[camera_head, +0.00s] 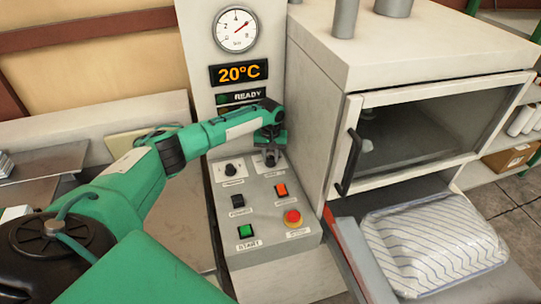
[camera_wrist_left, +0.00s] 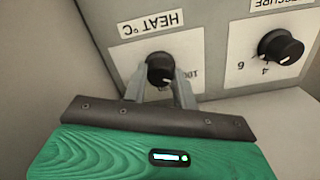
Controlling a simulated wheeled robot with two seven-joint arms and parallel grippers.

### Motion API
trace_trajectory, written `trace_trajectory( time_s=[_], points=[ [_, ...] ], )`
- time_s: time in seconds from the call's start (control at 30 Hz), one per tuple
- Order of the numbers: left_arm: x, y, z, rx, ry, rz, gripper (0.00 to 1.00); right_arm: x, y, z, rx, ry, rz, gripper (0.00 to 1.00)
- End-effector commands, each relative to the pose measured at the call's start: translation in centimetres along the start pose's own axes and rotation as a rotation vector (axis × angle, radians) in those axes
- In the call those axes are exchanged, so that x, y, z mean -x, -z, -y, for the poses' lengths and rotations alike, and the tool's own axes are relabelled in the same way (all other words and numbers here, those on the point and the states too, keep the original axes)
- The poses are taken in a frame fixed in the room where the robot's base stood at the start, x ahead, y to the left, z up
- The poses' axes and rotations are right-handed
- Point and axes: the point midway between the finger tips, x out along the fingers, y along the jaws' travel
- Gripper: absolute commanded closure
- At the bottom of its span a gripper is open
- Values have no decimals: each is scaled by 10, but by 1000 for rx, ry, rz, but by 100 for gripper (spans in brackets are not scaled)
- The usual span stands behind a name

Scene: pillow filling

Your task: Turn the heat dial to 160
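The heat dial (camera_wrist_left: 160,68) is a black round knob on the grey panel, below an upside-down HEAT °C label (camera_wrist_left: 151,24) in the left wrist view. My left gripper (camera_wrist_left: 161,78) has one finger on each side of this knob; whether both fingers press on it I cannot tell. A number beside the knob is partly hidden by a finger. In the head view my left gripper (camera_head: 270,153) is over the right-hand dial of the control panel (camera_head: 260,230) and covers much of it. The display (camera_head: 239,72) reads 20°C. My right gripper is not in view.
The pressure dial (camera_wrist_left: 281,48) is beside the heat dial; it also shows in the head view (camera_head: 234,170). Below are an orange switch (camera_head: 281,190), a green START button (camera_head: 245,231) and a red knob (camera_head: 292,218). A machine with a glass door (camera_head: 430,125) stands right, above a striped pillow (camera_head: 430,245).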

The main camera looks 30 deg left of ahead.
Motion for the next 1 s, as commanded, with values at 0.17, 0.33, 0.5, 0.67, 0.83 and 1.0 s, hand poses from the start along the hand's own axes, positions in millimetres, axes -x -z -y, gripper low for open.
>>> trace_trajectory(
  time_s=[0.17, 0.33, 0.5, 0.67, 0.83, 1.0],
  points=[
    [0, 0, 0, -1, 0, 0, 95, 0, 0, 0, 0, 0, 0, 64],
    [1, 0, 0, -23, 0, 0, 95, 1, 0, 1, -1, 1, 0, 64],
    [1, 0, 0, -92, -1, -1, 95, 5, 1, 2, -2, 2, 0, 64],
    [2, 0, 0, -206, -1, 0, 95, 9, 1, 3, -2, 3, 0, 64],
    [2, 0, 0, -363, -1, 0, 95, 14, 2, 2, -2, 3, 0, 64],
    [2, 1, 0, -524, -1, -1, 95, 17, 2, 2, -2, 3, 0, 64]
  ],
)
